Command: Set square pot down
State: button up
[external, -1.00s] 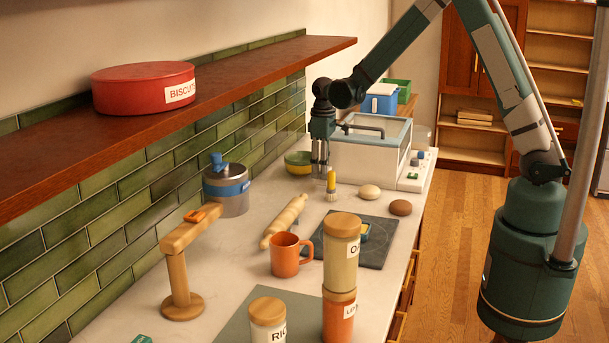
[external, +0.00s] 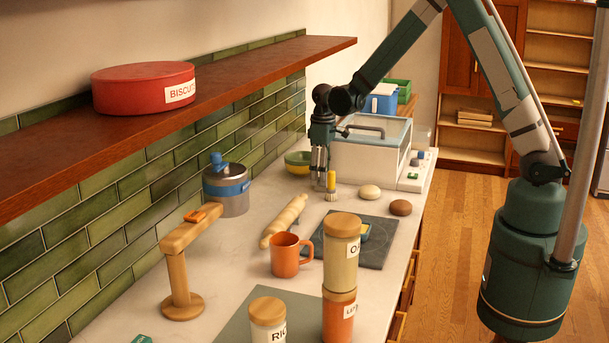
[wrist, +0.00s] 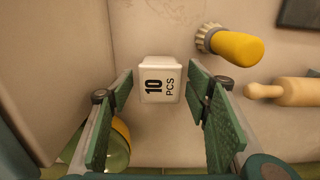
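In the external view my gripper (external: 319,186) points straight down, low over the far part of the counter, in front of the white appliance. I cannot pick out the pot there; the fingers seem to hide it. Whether its base touches the counter is not clear.
Bare counter shows left of the brush.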

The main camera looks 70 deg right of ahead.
jog(key=shift+r, duration=0.2)
jog(key=shift+r, duration=3.75)
jog(key=shift+s, duration=0.1)
